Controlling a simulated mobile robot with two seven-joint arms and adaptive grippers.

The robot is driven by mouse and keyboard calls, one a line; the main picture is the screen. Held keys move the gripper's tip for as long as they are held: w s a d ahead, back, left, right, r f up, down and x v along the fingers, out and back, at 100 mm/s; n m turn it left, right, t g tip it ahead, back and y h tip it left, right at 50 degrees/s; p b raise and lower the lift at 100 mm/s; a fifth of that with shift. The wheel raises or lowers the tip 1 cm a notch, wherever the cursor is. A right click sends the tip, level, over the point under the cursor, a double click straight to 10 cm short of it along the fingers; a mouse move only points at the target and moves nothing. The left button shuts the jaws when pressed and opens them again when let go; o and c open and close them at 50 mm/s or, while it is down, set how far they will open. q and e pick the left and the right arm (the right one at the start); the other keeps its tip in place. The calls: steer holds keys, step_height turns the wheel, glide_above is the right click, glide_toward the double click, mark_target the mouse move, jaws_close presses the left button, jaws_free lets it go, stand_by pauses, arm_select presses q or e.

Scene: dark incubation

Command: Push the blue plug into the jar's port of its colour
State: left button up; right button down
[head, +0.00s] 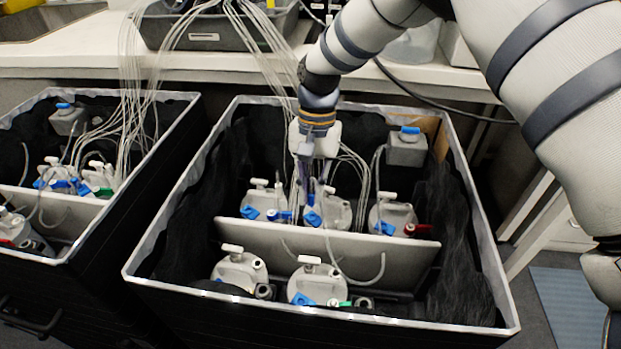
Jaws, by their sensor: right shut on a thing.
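My right gripper (312,192) reaches down into the middle crate, over the back-row middle jar (333,214). It is shut on a small bluish thing that looks like the blue plug; the fingers mostly hide it. I cannot tell whether the plug touches the jar's port. This jar has a white tap-like top and a blue piece (313,219) at its front. The jar to its left (258,199) has blue pieces, and the jar to its right (395,214) has a blue piece and a red one. My left gripper is not in view.
A pale divider (400,252) crosses the crate (138,262). Two jars stand in front of it, left (238,268) and right (308,283). Thin tubes (275,45) hang near my gripper. A grey blue-capped box (405,150) is at the back right. Another crate (75,255) stands left.

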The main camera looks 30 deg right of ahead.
mark_target(312, 203)
steer(key=shift+f+b, duration=0.35)
steer(key=shift+f, duration=0.8)
steer(key=shift+f, duration=0.9)
stand_by(0.5)
steer(key=c, duration=1.6)
jaws_free()
steer(key=shift+o, duration=0.2)
step_height(312, 203, up, 12)
steer(key=w+d, duration=0.1)
steer(key=shift+w+d+f, duration=0.15)
steer(key=shift+w+d, duration=0.15)
steer(key=shift+d, duration=0.05)
